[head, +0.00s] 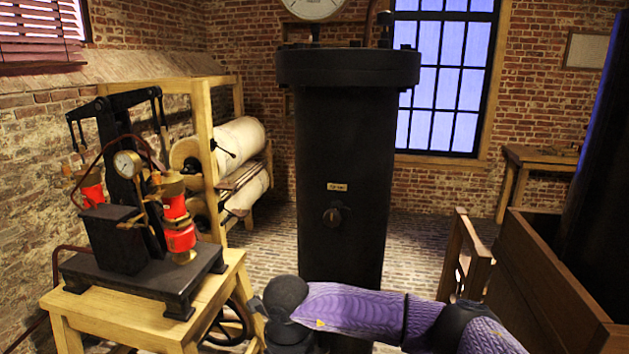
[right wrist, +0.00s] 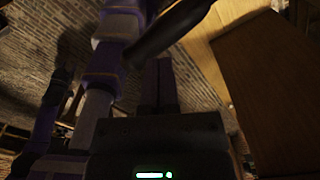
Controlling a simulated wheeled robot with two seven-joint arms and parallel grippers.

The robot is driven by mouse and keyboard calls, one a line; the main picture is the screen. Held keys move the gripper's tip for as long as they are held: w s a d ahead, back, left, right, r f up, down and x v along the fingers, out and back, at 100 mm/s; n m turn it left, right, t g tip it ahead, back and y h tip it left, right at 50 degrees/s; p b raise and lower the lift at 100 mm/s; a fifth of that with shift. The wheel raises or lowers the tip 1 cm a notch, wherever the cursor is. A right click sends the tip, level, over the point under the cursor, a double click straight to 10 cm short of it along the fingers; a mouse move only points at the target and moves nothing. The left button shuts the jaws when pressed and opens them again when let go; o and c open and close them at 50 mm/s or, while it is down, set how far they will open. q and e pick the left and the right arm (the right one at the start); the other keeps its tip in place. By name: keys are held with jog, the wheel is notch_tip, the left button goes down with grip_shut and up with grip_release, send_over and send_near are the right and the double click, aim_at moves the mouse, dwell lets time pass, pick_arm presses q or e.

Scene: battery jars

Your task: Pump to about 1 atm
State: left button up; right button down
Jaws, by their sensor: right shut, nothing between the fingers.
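The pump (head: 130,245) stands on a wooden stand (head: 200,315) at the left of the head view. It has a black beam on top, red cylinders (head: 178,225) with brass fittings, and a small round gauge (head: 127,163), too small to read. A tall black vessel (head: 345,180) stands in the middle, with a larger dial (head: 315,8) cut off by the top edge. My right arm comes in from the right, low in front of the vessel; its fingers are hidden in the head view. In the right wrist view my right gripper (right wrist: 166,85) is shut and empty. My left gripper is out of view.
A spoked wheel (head: 230,325) shows beside the stand. A wooden rack with pale rolls (head: 240,145) stands behind the pump. A wooden crate (head: 560,290) is at the right. A dark bar (right wrist: 170,35) crosses near my right fingers; I cannot tell what it is.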

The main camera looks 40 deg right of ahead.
jog(key=shift+f, duration=0.2)
notch_tip(320, 180, down, 15)
jog(key=b, duration=1.3)
notch_tip(320, 180, up, 15)
jog(key=p, duration=1.2)
jog(key=shift+r+p, duration=0.2)
jog(key=shift+p, duration=0.2)
jog(key=shift+r, duration=0.2)
jog(key=shift+f, duration=0.35)
notch_tip(320, 180, up, 4)
jog(key=p, duration=0.3)
jog(key=shift+r, duration=0.25)
jog(key=shift+f, duration=0.2)
